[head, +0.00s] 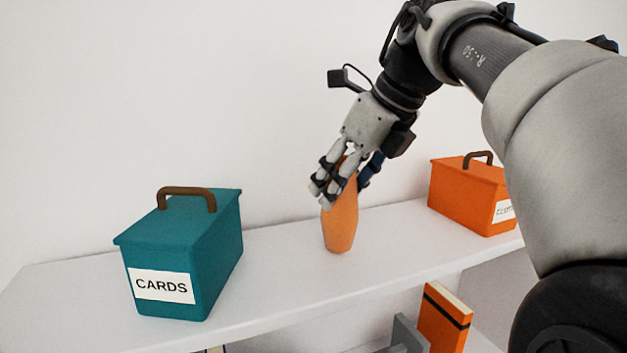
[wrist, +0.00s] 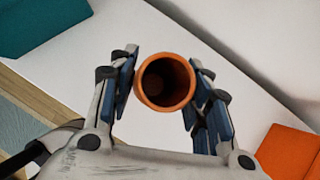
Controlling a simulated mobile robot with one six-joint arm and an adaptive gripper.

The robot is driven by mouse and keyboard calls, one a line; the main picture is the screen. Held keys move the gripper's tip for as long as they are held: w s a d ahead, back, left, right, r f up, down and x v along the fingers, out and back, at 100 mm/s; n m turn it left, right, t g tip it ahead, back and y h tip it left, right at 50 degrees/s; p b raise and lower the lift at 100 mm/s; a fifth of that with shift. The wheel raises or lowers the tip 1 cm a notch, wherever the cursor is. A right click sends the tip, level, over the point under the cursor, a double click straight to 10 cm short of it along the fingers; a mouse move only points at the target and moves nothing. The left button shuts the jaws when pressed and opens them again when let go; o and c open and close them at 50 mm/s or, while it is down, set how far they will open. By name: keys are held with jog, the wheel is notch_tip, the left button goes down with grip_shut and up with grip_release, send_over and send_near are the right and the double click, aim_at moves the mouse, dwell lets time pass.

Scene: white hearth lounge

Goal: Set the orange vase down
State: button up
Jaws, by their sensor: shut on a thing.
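The orange vase (head: 341,222) is upright at the white shelf top (head: 285,258), between the two boxes. Its base appears to be at the shelf surface; I cannot tell whether it touches or hovers slightly. My gripper (head: 345,180) is shut on the upper part of the vase, coming from above right. In the wrist view the round open mouth of the vase (wrist: 165,82) sits between the two blue-padded fingers (wrist: 166,95). The fingers hide part of the vase's neck in the head view.
A teal box labelled CARDS (head: 185,255) stands left on the shelf, and an orange box with a handle (head: 465,194) stands right. Bare shelf lies between the vase and each box. An orange book (head: 443,318) stands on a lower level. A white wall is behind.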

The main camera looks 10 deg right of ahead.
jog(key=shift+f, duration=0.1)
jog(key=o, duration=1.3)
jog(key=v, duration=1.2)
